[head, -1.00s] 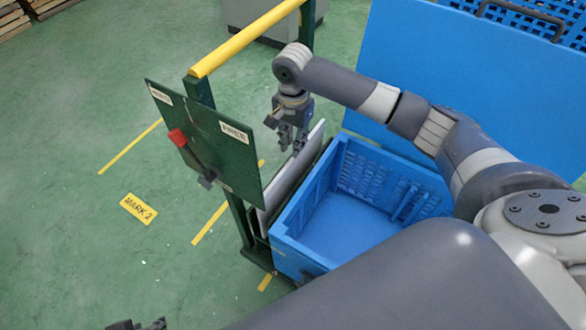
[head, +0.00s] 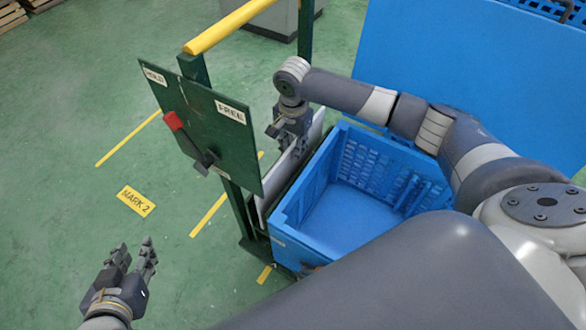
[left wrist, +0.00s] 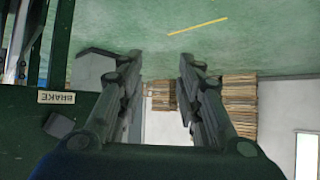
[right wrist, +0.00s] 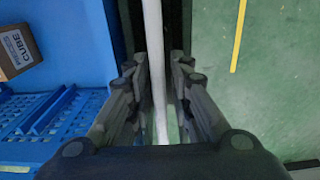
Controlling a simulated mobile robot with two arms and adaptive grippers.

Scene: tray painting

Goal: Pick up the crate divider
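The crate divider, a thin white panel (head: 316,131), stands upright on edge between the green panel and the blue crate (head: 276,238). My right gripper (head: 287,160) points down over its top edge. In the right wrist view the divider (right wrist: 153,50) runs between the two fingers (right wrist: 157,68), with narrow gaps beside it; the fingers look open around it.
A green panel (head: 220,140) with a red-handled lever (head: 175,121) and a yellow rail (head: 235,28) stand left of the divider. In the right wrist view a cardboard box (right wrist: 17,50) lies at left. The floor at left is clear.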

